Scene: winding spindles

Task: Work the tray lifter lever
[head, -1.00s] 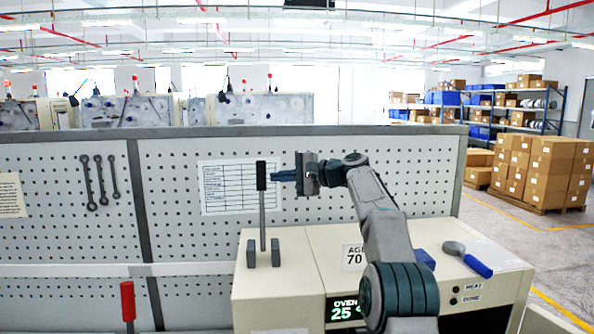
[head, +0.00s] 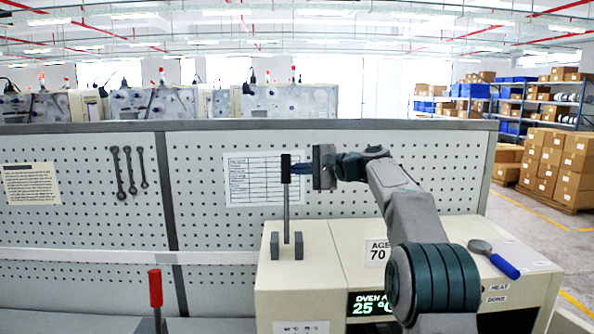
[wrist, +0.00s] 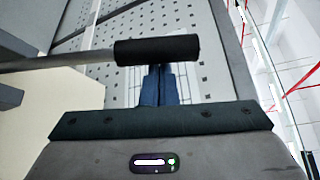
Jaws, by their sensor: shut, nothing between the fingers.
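An upright lever with a black handle (head: 286,168) and a thin grey shaft stands on top of the cream oven cabinet (head: 335,262), between two short grey blocks (head: 299,245). The task does not say which lever is the tray lifter; a second lever with a red handle (head: 155,288) stands lower at the left. My gripper (head: 293,168) is at the right of the black handle, at its height. In the wrist view the blue fingers (wrist: 158,72) are shut and empty, with their tips right at the black handle (wrist: 158,50). Whether they touch it I cannot tell.
A grey pegboard (head: 215,210) with hanging wrenches (head: 128,170) and a paper chart (head: 250,180) stands behind the lever. A blue-handled tool (head: 495,258) lies on the cabinet's right part. Stacked cartons (head: 560,165) stand far right.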

